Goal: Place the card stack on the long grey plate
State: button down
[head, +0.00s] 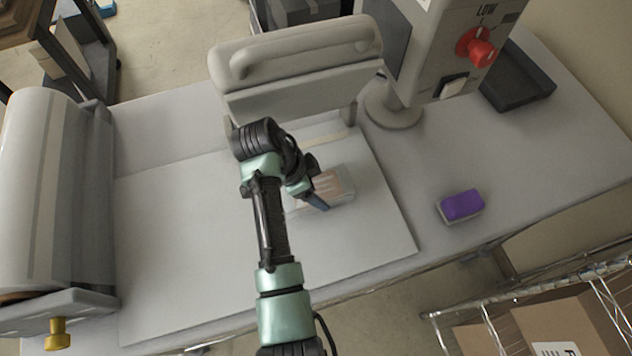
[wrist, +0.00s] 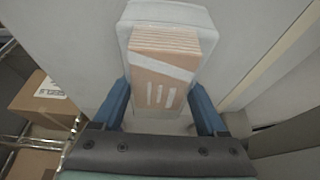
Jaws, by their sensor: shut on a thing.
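The card stack (head: 328,182) is peach with white bands. In the wrist view the card stack (wrist: 162,78) lies between my two blue fingers. My gripper (head: 317,192) is shut on it, with one finger along each side; it also shows in the wrist view (wrist: 157,92). Under and beyond the stack is a pale grey, round-cornered block (wrist: 170,14), also seen in the head view (head: 346,180). Whether the stack touches this block I cannot tell. A wide light grey plate (head: 230,270) lies on the bench below them. My wrist hides part of the stack's left side in the head view.
A handled grey press head (head: 300,75) stands behind the stack. A control post with a red knob (head: 476,47) is at back right. A purple-topped block (head: 462,205) sits on clear bench at right. A large roll (head: 45,190) is at left, a wire rack with boxes (head: 545,325) at front right.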

jog(key=shift+f, duration=0.15)
grip_release()
jog(key=v, duration=1.1)
jog(key=shift+a+r+p, duration=0.25)
jog(key=shift+r+p, duration=0.25)
jog(key=shift+r, duration=0.1)
jog(key=shift+s+f, duration=0.1)
